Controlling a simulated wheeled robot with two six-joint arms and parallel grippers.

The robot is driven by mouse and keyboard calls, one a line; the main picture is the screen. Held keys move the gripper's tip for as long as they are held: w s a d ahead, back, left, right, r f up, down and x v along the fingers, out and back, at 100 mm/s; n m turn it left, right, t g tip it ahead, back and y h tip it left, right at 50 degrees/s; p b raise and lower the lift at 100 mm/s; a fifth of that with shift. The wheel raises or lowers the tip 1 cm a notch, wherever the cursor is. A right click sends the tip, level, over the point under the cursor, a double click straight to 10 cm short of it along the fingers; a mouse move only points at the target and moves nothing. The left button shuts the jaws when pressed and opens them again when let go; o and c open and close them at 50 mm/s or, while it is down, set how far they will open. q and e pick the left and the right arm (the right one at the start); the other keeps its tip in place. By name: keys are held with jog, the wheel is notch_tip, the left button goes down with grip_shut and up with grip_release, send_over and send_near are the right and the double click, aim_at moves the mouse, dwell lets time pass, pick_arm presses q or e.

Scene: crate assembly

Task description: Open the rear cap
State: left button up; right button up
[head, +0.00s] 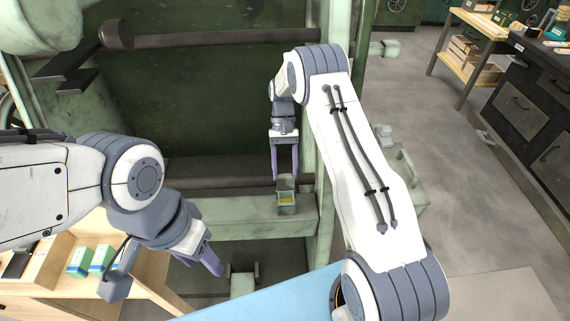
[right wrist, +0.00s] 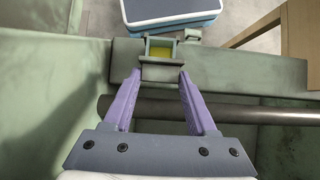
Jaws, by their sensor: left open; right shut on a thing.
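The rear cap (head: 286,184) is a small green lid on a little green box (head: 287,210) on the machine's green beam. The lid stands raised, and yellow shows inside the box. In the right wrist view the cap (right wrist: 161,73) lies between the purple fingertips, with the box opening and its yellow inside (right wrist: 160,52) just beyond. My right gripper (head: 284,177) is shut on the cap, its fingers reaching down from above. My left gripper (head: 213,263) is open and empty, low at the left and well apart from the box.
A dark round bar (right wrist: 235,112) runs along the machine beside the right fingers. The green beam (head: 237,227) spans below it. A wooden shelf (head: 145,268) with green-and-white boxes (head: 80,262) is at lower left. A light blue surface (head: 255,297) lies in front. Open floor is at right.

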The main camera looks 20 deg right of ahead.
pick_arm(q)
jog(key=shift+f+b, duration=1.15)
pick_arm(e)
jog(key=shift+w+d+f+g+y, duration=0.1)
jog(key=shift+w+f+g+y, duration=0.15)
jog(key=shift+g, duration=0.35)
jog(key=shift+w+d+f+g+y, duration=0.1)
jog(key=shift+w+f+g+y, duration=0.15)
jog(key=shift+g, duration=0.35)
jog(key=shift+w, duration=0.1)
jog(key=shift+r, duration=0.1)
jog(key=o, duration=1.4)
jog(key=shift+c, duration=0.2)
